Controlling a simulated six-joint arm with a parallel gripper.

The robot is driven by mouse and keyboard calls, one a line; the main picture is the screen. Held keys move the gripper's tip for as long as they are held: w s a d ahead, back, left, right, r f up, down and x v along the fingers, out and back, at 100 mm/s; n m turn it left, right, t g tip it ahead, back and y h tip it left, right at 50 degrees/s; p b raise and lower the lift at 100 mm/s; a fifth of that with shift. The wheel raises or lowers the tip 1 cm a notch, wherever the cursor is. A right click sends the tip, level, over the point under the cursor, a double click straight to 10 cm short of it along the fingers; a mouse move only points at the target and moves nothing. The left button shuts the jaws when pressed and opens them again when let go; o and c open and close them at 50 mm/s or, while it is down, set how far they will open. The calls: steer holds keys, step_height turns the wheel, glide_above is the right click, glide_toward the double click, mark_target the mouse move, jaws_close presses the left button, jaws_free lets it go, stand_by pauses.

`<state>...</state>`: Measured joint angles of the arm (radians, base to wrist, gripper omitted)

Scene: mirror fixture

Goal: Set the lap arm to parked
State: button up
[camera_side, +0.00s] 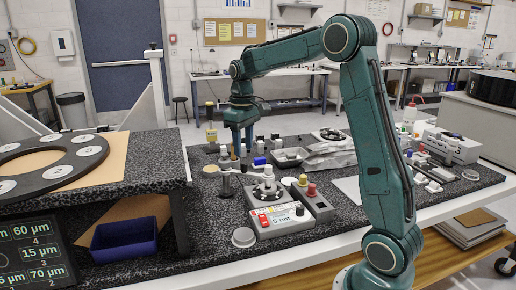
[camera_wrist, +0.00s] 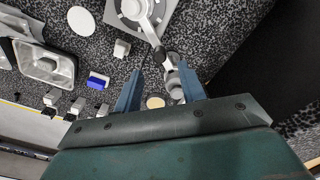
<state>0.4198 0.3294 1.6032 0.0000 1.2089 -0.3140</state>
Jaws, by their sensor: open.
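In the wrist view a pale lap arm (camera_wrist: 153,36) runs from a round pivot on a grey plate (camera_wrist: 165,12) at the top edge down to a grey knob-like end (camera_wrist: 173,80). My gripper (camera_wrist: 161,68) has its two blue fingers apart, with the arm's lower end between them in the picture, closer to the right finger. I cannot tell whether they touch. In the side view my gripper (camera_side: 241,150) points down over the bench, beside a grey unit (camera_side: 282,222) with a pale round part on top.
A blue block (camera_wrist: 98,80), small grey blocks and a metal tray (camera_wrist: 45,64) lie left of the fingers in the wrist view. A raised granite slab with a dark ring (camera_side: 45,178) stands at left in the side view, above a blue bin (camera_side: 124,238).

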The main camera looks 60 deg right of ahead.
mark_target(244, 163)
steer(key=shift+f, duration=3.1)
jaws_close()
